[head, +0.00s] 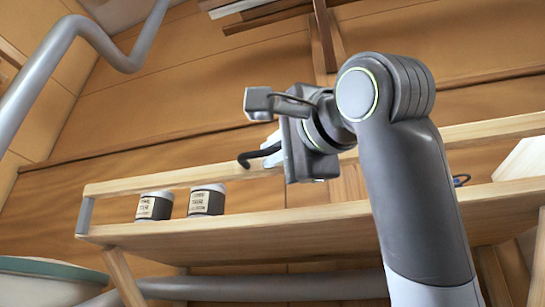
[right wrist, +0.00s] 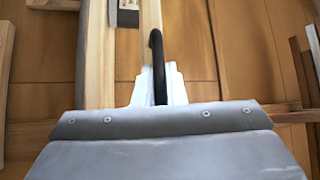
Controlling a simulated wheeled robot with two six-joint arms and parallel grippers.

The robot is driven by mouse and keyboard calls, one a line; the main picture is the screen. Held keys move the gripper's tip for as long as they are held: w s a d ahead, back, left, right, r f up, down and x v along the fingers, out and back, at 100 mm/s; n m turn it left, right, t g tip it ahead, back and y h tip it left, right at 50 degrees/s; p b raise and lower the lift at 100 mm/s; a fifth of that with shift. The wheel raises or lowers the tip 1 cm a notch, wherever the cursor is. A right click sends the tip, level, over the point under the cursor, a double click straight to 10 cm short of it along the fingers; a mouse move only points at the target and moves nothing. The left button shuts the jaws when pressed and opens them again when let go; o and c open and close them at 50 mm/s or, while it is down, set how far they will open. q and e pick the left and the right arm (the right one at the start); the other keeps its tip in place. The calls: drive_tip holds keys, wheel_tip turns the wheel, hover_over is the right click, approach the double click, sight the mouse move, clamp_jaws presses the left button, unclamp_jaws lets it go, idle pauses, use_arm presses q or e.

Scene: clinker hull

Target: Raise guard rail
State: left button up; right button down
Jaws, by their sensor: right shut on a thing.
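The guard rail (head: 150,182) is a pale wooden bar running along the front of a wooden shelf; its left end meets a grey post (head: 84,215). A curved black handle (head: 246,158) appears to meet the rail near its middle. My right gripper (head: 274,148) is shut on this handle. In the right wrist view, the black handle (right wrist: 157,60) runs between the two pale fingers (right wrist: 158,90), with the rail (right wrist: 151,22) beside it. My left gripper is not in view.
Two dark jars with pale labels (head: 154,206) (head: 206,200) stand on the wooden shelf (head: 200,232), left of my gripper. A bent grey pipe (head: 60,45) is at upper left. A teal-rimmed white basin (head: 45,268) is at lower left. Planks (head: 270,14) hang above.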

drive_tip(key=shift+w+d+r, duration=0.1)
drive_tip(key=shift+w+r, duration=0.2)
idle(0.4)
drive_tip(key=c, duration=1.5)
unclamp_jaws()
drive_tip(key=shift+s+d+f+b, duration=0.15)
drive_tip(key=shift+b, duration=0.15)
drive_tip(key=b+v, duration=0.8)
drive_tip(key=v, duration=0.9)
